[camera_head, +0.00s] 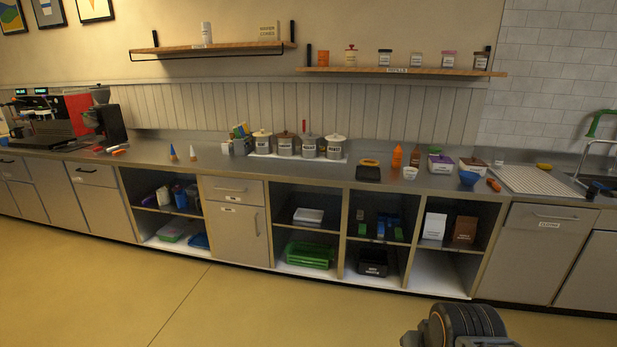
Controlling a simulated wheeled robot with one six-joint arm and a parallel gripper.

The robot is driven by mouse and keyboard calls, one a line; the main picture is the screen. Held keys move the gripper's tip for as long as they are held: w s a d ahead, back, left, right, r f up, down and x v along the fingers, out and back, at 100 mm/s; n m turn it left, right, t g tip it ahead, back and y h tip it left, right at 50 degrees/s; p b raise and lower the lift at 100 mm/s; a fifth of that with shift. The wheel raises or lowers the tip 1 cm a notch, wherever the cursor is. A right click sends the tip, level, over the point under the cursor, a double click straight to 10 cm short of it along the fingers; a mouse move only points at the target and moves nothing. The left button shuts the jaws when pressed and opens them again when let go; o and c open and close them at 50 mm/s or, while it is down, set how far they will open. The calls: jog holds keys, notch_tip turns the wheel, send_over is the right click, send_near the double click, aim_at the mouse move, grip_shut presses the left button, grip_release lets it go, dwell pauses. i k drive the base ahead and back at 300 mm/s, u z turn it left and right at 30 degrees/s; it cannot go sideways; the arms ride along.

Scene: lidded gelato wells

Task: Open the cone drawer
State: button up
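Several shut drawer fronts show under the counter in the head view. A grey drawer (233,195) with a bar handle and a small label sits left of centre, above a labelled door. Another drawer (92,180) with a dark handle is at the left. A third front (548,245) at the right has a handle and a label that seems to read "CLOTHS". The other labels are too small to read, so I cannot tell which drawer is for cones. Part of my arm shows at the bottom right, away from the cabinets; my gripper's fingers are not visible.
The yellow floor (130,285) before the cabinets is clear. Open shelves flank the middle drawer, holding bins such as a green crate (310,255).

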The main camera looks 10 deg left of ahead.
aim_at(249, 192)
jog(key=i, duration=1.45)
jog(key=u, duration=1.65)
jog(key=i, duration=2.4)
jog(key=u, duration=0.65)
